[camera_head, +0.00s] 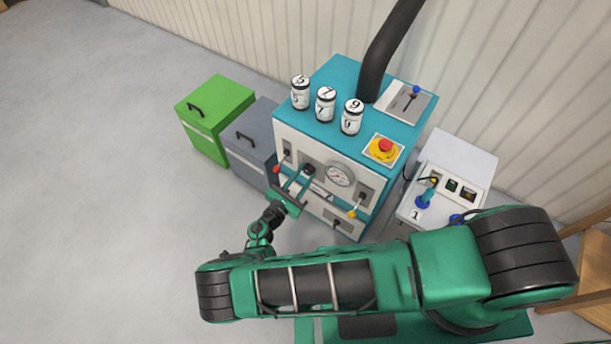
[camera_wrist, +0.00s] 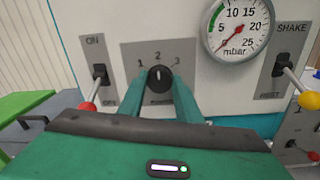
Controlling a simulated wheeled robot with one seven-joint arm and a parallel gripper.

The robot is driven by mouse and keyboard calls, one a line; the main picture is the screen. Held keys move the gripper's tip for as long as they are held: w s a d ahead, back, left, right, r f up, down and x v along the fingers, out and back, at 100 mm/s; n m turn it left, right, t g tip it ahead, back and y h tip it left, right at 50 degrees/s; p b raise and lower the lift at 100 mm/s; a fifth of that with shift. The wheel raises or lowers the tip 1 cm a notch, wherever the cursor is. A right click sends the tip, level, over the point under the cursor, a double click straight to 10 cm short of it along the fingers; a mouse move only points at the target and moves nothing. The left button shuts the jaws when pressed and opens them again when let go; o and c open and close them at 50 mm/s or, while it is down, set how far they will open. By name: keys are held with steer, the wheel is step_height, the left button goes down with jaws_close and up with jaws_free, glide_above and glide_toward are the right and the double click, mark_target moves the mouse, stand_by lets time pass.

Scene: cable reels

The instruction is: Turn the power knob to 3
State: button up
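The black power knob (camera_wrist: 159,79) sits on a grey plate marked 1, 2 and 3 on the machine's white front. Its white mark points up, about at 2. My gripper (camera_wrist: 159,98) faces the panel with its two green fingers apart, one on each side of the knob. I cannot tell whether the fingertips touch the knob. In the head view my gripper (camera_head: 298,184) reaches the front of the teal and white machine (camera_head: 345,143), and the dark knob (camera_head: 309,168) shows just beyond the fingers.
An ON switch with a red ball (camera_wrist: 88,107) is left of the knob. A pressure gauge (camera_wrist: 238,27) and a SHAKE/REST lever with a yellow ball (camera_wrist: 309,100) are to the right. A grey cabinet (camera_head: 250,143) and green cabinet (camera_head: 215,115) stand left of the machine.

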steer(key=shift+d, duration=0.25)
steer(key=shift+a, duration=0.1)
steer(key=shift+m, duration=0.3)
steer(key=m, duration=0.4)
steer(key=shift+s+f, duration=0.1)
steer(key=shift+f, duration=0.05)
steer(key=m, duration=0.5)
steer(key=shift+f, duration=0.1)
steer(key=shift+s+m, duration=0.1)
steer(key=shift+m, duration=0.3)
steer(key=o, duration=1)
steer(key=shift+o, duration=0.2)
